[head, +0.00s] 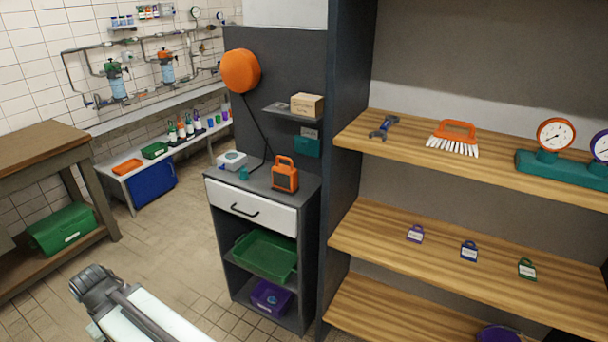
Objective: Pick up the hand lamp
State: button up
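The hand lamp (285,175) appears to be the orange, boxy item with a top handle and a dark front. It stands upright on the grey top of a small drawer cabinet (262,262), near its right edge. Part of my arm (118,300) shows at the lower left, well in front of the cabinet and apart from the lamp. I cannot make out gripper fingers on it. Nothing touches the lamp from my side.
A white box (232,160) and teal cup (243,174) stand left of the lamp. A small shelf (283,114) with a carton (307,104) hangs above. A wooden shelf unit (450,250) stands right, a brown table (38,150) left. Tiled floor between is clear.

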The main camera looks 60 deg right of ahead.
aim_at(285, 179)
jog(key=z, duration=5.7)
jog(key=k, duration=0.95)
jog(key=u, duration=5.65)
